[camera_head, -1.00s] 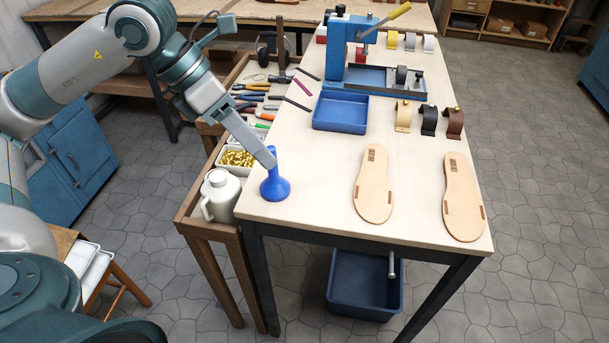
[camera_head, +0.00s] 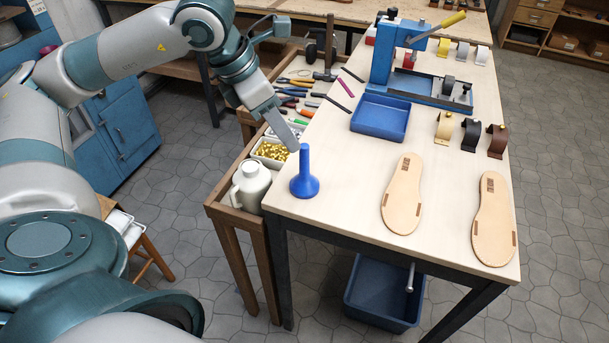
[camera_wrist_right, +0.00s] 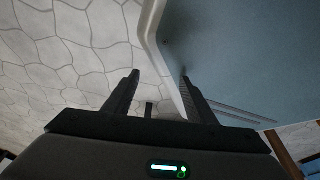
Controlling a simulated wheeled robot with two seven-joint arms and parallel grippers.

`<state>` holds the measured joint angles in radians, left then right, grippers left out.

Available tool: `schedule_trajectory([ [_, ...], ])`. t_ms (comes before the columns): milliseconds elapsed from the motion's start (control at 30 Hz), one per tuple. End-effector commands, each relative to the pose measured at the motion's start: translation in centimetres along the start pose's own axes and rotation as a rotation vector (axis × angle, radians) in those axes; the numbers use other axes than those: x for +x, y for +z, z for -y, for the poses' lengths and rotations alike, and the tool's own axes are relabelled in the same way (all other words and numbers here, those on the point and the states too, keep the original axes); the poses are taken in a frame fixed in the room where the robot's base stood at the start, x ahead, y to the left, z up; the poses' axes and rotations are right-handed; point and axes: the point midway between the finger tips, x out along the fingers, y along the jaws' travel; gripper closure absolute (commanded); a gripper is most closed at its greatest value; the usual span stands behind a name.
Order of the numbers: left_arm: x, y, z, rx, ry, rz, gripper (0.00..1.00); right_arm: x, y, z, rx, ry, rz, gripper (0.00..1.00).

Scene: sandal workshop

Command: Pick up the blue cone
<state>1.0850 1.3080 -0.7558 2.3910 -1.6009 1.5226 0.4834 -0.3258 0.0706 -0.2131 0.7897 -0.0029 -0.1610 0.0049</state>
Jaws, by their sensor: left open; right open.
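The blue cone (camera_head: 305,185) stands upright near the front left corner of the workbench, with a wide round base and a narrow neck. My left gripper (camera_head: 294,146) is just left of the cone's neck at about the height of its top. Its jaws are open, and the cone stands on the table. I cannot tell whether a finger touches the cone. My right gripper (camera_wrist_right: 160,85) is open and empty in the right wrist view, away from the cone, over the tiled floor and beside a blue-grey panel.
A white jug (camera_head: 251,186) and a tray of brass pieces (camera_head: 271,150) stand on the side shelf left of the cone. Two sandal soles (camera_head: 403,195) lie right of it. A blue tray (camera_head: 380,117) and a blue press (camera_head: 400,50) stand behind.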

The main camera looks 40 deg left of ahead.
Motion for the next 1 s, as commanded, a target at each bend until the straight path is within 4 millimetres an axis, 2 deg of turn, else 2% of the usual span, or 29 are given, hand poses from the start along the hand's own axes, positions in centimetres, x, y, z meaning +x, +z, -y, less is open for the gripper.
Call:
schedule_trajectory([
  [167, 3.1, 0.0, 0.1, 0.0, -0.003, -0.004, 0.58, -0.6, 2.6, -1.4, 0.002, 0.015, 0.078, 0.49],
  [300, 5.4, 0.1, 0.1, 0.0, -0.004, -0.003, 0.58, -1.4, 5.1, -1.6, 0.003, 0.018, 0.136, 0.49],
  [500, 7.9, 0.1, 0.1, 0.0, -0.002, -0.002, 0.58, -2.3, 7.6, -1.9, 0.004, 0.02, 0.193, 0.49],
  [667, 8.7, 0.1, 0.1, 0.001, -0.001, 0.001, 0.58, -2.4, 8.2, -1.9, 0.004, 0.021, 0.207, 0.49],
  [1000, 8.8, 0.1, 0.0, 0.0, -0.001, 0.0, 0.58, -2.5, 8.1, -1.8, 0.004, 0.02, 0.206, 0.49],
])
